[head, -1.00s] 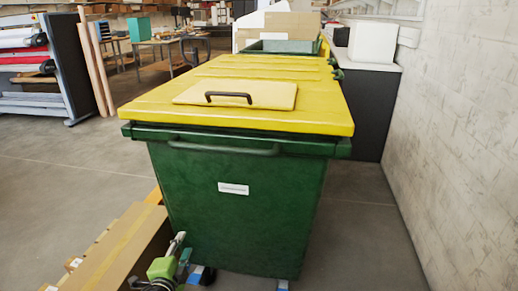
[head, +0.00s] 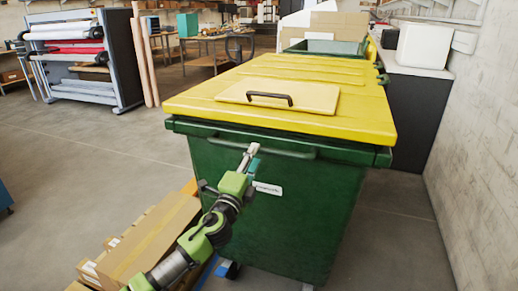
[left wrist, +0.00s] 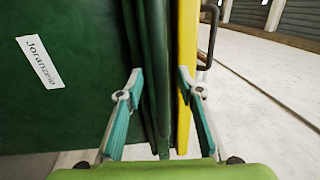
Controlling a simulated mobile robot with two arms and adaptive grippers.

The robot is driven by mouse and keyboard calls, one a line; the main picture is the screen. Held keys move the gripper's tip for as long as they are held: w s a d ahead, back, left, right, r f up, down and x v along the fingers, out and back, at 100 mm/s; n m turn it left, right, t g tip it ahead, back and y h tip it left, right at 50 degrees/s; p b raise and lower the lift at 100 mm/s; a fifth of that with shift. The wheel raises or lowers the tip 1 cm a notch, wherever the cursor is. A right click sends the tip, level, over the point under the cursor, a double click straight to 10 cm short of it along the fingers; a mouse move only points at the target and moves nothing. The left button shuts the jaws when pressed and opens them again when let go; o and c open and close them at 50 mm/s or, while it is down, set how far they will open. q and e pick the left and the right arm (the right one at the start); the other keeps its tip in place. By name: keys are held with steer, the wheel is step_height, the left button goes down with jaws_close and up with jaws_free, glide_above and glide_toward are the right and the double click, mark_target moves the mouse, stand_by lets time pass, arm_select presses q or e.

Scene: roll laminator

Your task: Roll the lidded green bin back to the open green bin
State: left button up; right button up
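The lidded green bin (head: 270,215) stands upright in front of me, with a yellow lid (head: 360,112) and a green bar handle (head: 300,152) below its front rim. The open green bin (head: 322,47) is behind it, mostly hidden, with cardboard above it. My left gripper (head: 251,158) is open at the bin's front, close to the bar handle. In the left wrist view, the open fingers (left wrist: 160,103) are on either side of the bin's green rim area and the yellow lid edge (left wrist: 184,60). I cannot tell whether they touch. My right gripper is out of view.
A white wall (head: 480,150) and a dark cabinet (head: 408,120) bound the right side. A rack of rolls (head: 75,60) stands back left. Floor between rack and bin is clear.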

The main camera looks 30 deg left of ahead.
arm_select(q)
steer(key=shift+x, duration=2.25)
steer(key=shift+d, duration=0.1)
jaws_close()
